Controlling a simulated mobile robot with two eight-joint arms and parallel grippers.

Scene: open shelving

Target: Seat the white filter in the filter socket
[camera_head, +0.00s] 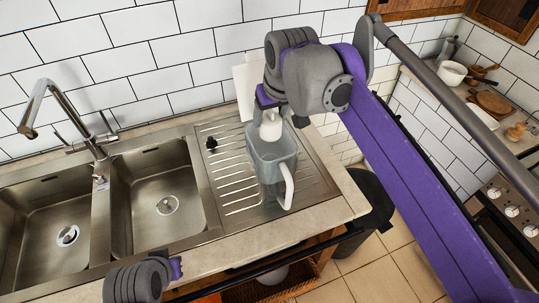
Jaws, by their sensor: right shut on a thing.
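The white filter (271,126) is held by my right gripper (267,105), which is shut on it. The filter is at the open top of a clear grey pitcher (268,170) with a white handle. I cannot tell whether the filter is inside the rim or just above it. The pitcher stands upright on the ribbed metal drainer. The filter socket cannot be made out; the gripper, filter and pitcher wall hide the inside. My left gripper (174,268) is low at the front edge of the counter, away from the pitcher, and its fingers are not clear.
A small black knob-like thing (211,144) is on the drainer (230,190) left of the pitcher. A white panel (245,88) stands behind my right gripper. Two sink basins (160,200) and a tall tap (68,105) are to the left. A dark bin (372,200) stands right of the counter.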

